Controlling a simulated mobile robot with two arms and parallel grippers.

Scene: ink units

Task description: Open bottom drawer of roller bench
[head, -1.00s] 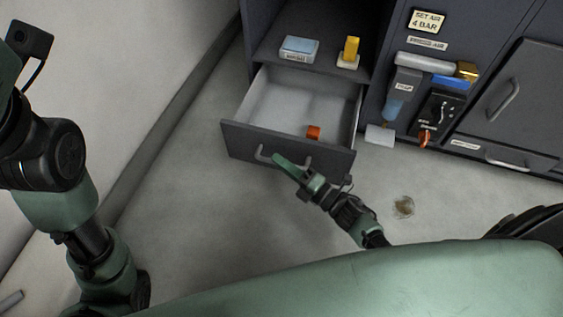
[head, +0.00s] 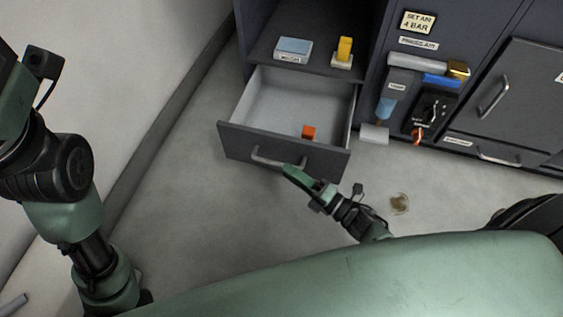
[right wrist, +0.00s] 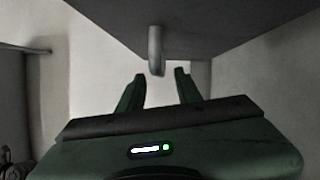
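The bottom drawer (head: 235,141) of the roller bench is pulled out, with its light interior showing and an orange block inside (head: 309,132). Its bar handle (head: 265,160) is on the dark front panel. My right gripper (head: 290,171) is just in front of the drawer front, near the right part of the handle. In the right wrist view its two fingers (right wrist: 160,85) are spread apart, with the handle end (right wrist: 156,50) ahead of them and nothing between them. My left arm shows at the left edge; its gripper is not in view.
A shelf above the drawer holds a blue-topped box (head: 294,48) and a yellow item on a pale base (head: 344,52). A panel with a valve and orange lever (head: 417,136) and a closed cabinet door (head: 500,95) are to the right.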

